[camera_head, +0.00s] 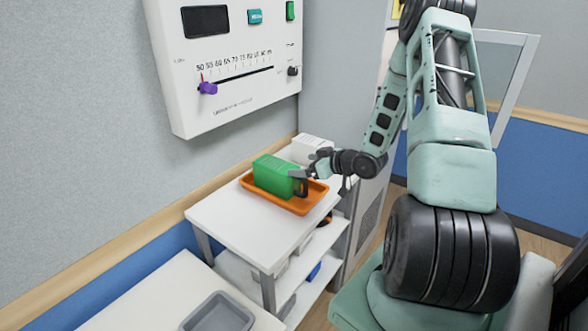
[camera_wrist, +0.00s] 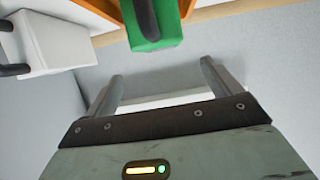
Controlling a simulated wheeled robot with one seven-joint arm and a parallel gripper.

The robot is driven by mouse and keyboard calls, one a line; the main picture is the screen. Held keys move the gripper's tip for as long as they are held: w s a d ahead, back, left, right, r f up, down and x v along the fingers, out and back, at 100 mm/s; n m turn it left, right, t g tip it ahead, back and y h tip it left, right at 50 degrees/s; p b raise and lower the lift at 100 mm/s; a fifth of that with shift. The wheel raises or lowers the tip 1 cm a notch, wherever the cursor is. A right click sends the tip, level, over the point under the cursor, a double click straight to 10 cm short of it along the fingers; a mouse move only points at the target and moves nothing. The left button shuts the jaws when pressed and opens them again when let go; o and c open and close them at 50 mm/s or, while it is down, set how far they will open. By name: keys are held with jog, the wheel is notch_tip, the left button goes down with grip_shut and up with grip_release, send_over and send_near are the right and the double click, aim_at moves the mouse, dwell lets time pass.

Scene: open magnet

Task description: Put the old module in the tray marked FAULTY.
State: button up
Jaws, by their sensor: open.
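A green module (camera_head: 277,175) with a black handle (camera_head: 301,187) sits in an orange tray (camera_head: 296,207) on the white cart. The green module (camera_wrist: 167,40) and its dark handle (camera_wrist: 147,20) also show at the top of the wrist view, with the orange tray (camera_wrist: 194,8) beside them. My gripper (camera_head: 305,173) is at the handle side of the module. In the wrist view my gripper (camera_wrist: 160,82) has its fingers apart with nothing between them. I see no readable FAULTY marking on the tray.
A white module (camera_head: 312,148) stands behind the orange tray; it also shows in the wrist view (camera_wrist: 55,40). A grey tray (camera_head: 218,314) lies on a nearer white table (camera_head: 150,300). A panel with a purple slider (camera_head: 208,88) hangs on the wall. The cart's front top (camera_head: 225,220) is clear.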

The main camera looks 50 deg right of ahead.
jog(key=a+r+n+g, duration=0.2)
jog(key=a+r+g, duration=0.1)
jog(key=a, duration=1)
jog(key=a+r+n+g, duration=0.1)
jog(key=a+r+g, duration=0.25)
jog(key=a, duration=0.95)
jog(key=s+a+r+n+g, duration=0.2)
jog(key=s+a+r+g, duration=0.1)
jog(key=s+a, duration=0.85)
jog(key=s+a+r+g, duration=0.1)
jog(key=s+a+g, duration=0.1)
jog(key=s, duration=0.5)
jog(key=s+a+r+n+g+h, duration=0.1)
jog(key=s+a, duration=0.3)
jog(key=s, duration=0.3)
jog(key=shift+s+a+r+g, duration=0.15)
jog(key=shift+s+r+g, duration=0.2)
jog(key=shift+s+r, duration=0.05)
jog(key=shift+f+b, duration=0.45)
jog(key=shift+b, duration=0.05)
